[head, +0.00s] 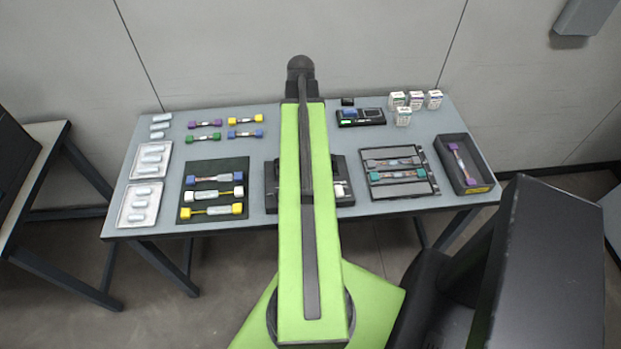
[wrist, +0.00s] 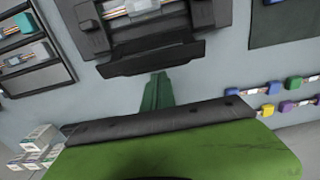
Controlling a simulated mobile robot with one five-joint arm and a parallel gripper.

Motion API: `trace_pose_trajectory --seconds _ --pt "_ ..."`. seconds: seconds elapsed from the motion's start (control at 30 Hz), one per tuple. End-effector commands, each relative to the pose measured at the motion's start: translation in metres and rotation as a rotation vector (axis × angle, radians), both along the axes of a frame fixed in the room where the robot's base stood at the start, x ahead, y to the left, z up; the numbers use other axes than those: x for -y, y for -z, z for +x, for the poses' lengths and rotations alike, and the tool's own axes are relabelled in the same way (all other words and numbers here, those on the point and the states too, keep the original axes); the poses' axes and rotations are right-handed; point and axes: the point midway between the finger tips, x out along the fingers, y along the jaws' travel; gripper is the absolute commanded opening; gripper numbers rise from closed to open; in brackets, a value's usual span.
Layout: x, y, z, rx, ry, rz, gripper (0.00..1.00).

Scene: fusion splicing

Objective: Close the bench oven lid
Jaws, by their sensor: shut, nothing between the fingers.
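A dark bench device, which I take to be the bench oven, stands at the middle of the table; its right part (head: 343,190) shows beside my arm in the head view, and the arm hides its centre. In the wrist view its body (wrist: 95,38) is at the top, with a fibre and a pale sleeve lying in it. A dark plate (wrist: 150,58) along its near edge looks like the lid, standing open. My gripper (wrist: 158,77) is shut and empty, its green fingers pointing at this plate with a small gap showing. The head view hides my gripper.
A dark mat (head: 215,164) with several coloured-end pieces lies left of the device. A rack (head: 398,150) and a dark bin (head: 485,177) are to the right. A small device with a green screen (head: 372,116) and several white boxes (head: 415,97) stand behind.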

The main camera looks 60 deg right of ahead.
Motion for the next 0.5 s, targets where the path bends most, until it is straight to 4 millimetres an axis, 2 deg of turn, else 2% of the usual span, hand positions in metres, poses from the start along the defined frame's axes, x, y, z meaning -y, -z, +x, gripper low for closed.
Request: trace_pose_trajectory --seconds 0.37,0.5 --pt "0.000 -0.001 0.000 0.000 0.000 0.000 0.00" --pt "0.001 -0.011 0.001 0.000 0.000 0.000 0.00"
